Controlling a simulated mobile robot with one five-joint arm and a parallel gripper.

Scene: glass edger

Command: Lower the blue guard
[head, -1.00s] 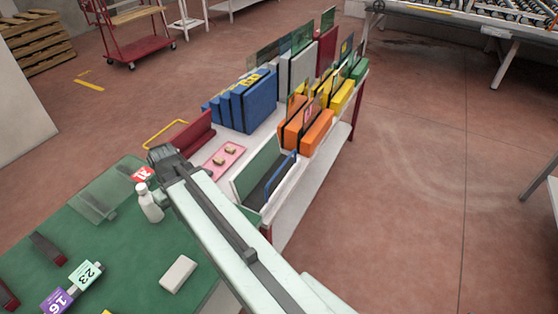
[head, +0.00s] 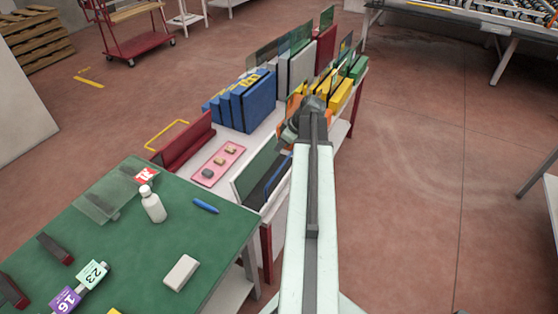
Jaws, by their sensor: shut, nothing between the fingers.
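A slim blue bar (head: 277,178), which looks like the blue guard, runs along the front of a green-faced panel (head: 256,170) at the near end of the white bench. It slants up to the right, and its far end is close to my arm. My gripper (head: 290,131) is shut and empty beyond that end, in front of the orange blocks. The wrist and arm hide part of the blocks and the bench's right edge. I cannot tell whether the gripper touches anything.
A red channel with a yellow loop handle (head: 166,134) and a pink tray (head: 205,175) with small pieces are left of the bar. Blue blocks (head: 262,98) stand behind. The green table (head: 135,255) holds a white bottle (head: 152,205) and blue pen (head: 206,206).

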